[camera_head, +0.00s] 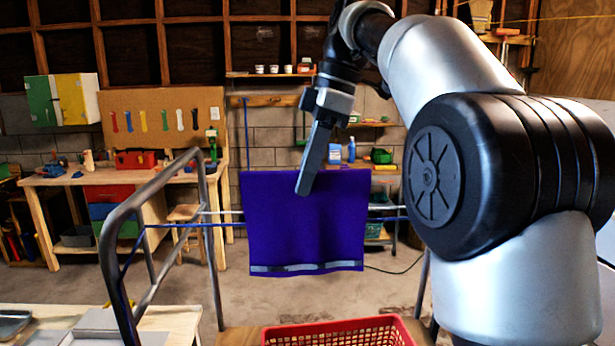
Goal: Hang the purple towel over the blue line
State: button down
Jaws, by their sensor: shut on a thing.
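The purple towel (300,225) hangs spread out and upright in the middle of the view, with a pale band near its lower edge. My gripper (304,188) points down at the towel's upper edge and is shut on it; the finger in front hides the exact grip. The blue line (190,225) runs across a metal rack from left to right. It passes out of sight behind the towel and shows again on the right. The towel's top edge appears above the line's height, and its lower edge below it. I cannot tell whether the towel touches the line.
The grey metal rack frame (215,250) stands around the line. A red basket (338,333) is below the towel at the front. A pale table (165,320) is at the front left. A workbench (100,178) with tools stands behind left. Concrete floor is open between.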

aim_at(306, 221)
jog(key=shift+w+f+b, duration=0.15)
jog(key=shift+f+b, duration=3.1)
jog(key=shift+f, duration=0.9)
